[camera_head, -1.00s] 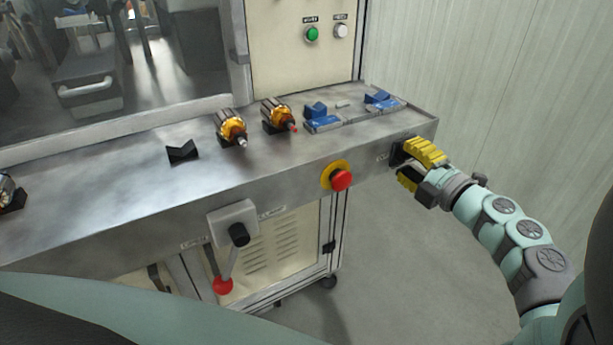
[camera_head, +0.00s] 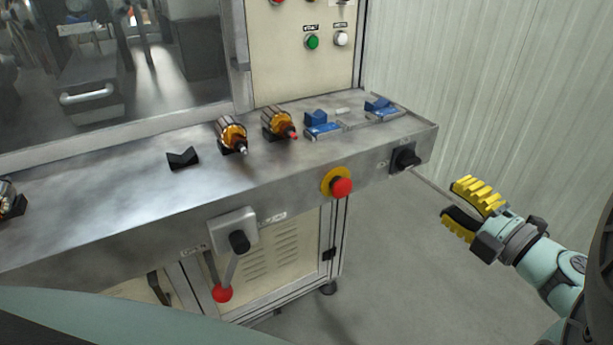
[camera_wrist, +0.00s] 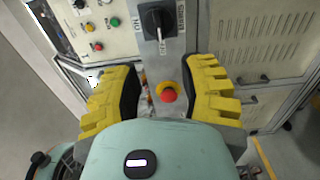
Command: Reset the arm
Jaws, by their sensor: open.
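My gripper (camera_head: 468,211) is open and empty, with yellow ribbed fingers. In the head view it hangs in the air to the right of the machine's steel bench, apart from it. The black rotary switch (camera_head: 404,159) is on the bench's front face near its right end, left of my gripper. In the wrist view the switch (camera_wrist: 157,20) lies ahead, beyond the gap between the two fingers (camera_wrist: 166,92). No finger touches it.
A red emergency stop button (camera_head: 341,187) on a yellow ring and a red-knobbed lever (camera_head: 223,292) are on the bench front. Two copper-wound armatures (camera_head: 231,136), an empty black V-block (camera_head: 183,159) and blue fixtures (camera_head: 322,124) stand on top. Room beside the pale wall (camera_head: 500,80) is free.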

